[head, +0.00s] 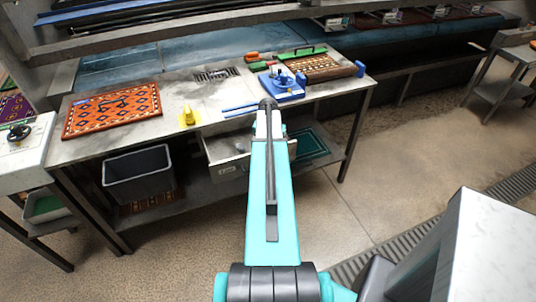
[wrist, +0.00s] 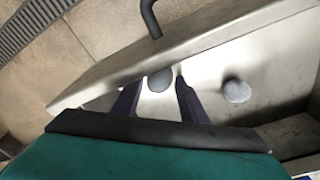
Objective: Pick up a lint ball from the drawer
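The open metal drawer (wrist: 215,60) fills the upper right of the wrist view, with its front panel and dark handle toward the top. Inside it lies a dark grey lint ball (wrist: 160,79) and, further right, a paler grey lint ball (wrist: 237,90). My gripper (wrist: 159,84) is open, its two dark fingers spread on either side of the dark ball in the picture. I cannot tell whether the fingers are level with the ball or above it. In the head view the drawer (head: 222,166) juts from under the table, and my arm hides part of it and the gripper.
The metal table (head: 190,85) above the drawer carries a patterned orange rug (head: 113,109), a yellow item (head: 189,115), blue sticks (head: 239,107) and a blue device (head: 283,86). A grey bin (head: 138,173) stands below left. Open floor lies to the right.

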